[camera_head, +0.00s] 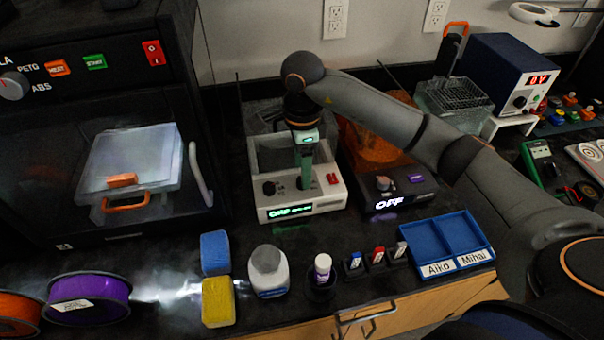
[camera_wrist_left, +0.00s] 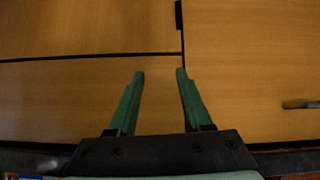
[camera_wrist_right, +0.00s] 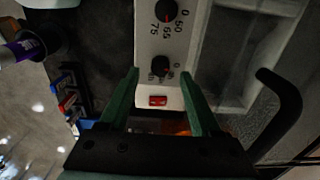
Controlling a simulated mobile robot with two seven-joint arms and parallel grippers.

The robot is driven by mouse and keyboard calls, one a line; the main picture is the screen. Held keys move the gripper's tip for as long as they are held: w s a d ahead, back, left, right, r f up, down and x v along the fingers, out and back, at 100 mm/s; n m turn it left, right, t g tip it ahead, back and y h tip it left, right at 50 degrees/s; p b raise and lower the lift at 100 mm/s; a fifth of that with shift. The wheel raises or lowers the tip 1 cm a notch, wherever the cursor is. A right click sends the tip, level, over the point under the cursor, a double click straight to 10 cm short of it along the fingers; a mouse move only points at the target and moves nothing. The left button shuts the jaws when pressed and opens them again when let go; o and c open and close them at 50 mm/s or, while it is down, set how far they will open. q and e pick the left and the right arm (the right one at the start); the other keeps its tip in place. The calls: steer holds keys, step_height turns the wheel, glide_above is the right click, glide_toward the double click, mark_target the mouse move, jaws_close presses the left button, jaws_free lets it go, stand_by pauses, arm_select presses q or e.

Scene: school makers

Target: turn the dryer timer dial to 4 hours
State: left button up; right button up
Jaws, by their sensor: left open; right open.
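The white dryer (camera_head: 340,200) stands on the black bench, its front display lit green and reading OFF. Its timer dial (camera_wrist_right: 160,66) is a small black knob with numbers around it, too blurred to read. A second black knob (camera_wrist_right: 166,10), marked 50, 65 and 75, shows beyond it. My right gripper (camera_head: 305,172) points down over the dryer panel; its open fingers (camera_wrist_right: 160,74) stand on either side of the timer dial in the wrist view. Contact cannot be told. My left gripper (camera_wrist_left: 160,74) is open and empty before wooden cabinet fronts.
A red switch (camera_wrist_right: 157,100) sits beside the dial. A dark machine with an orange cover (camera_head: 372,140) stands right of the dryer, under my right arm. A black printer (camera_head: 95,90) stands left.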

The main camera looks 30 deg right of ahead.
steer(key=shift+f, duration=1.4)
steer(key=shift+c, duration=0.2)
jaws_close()
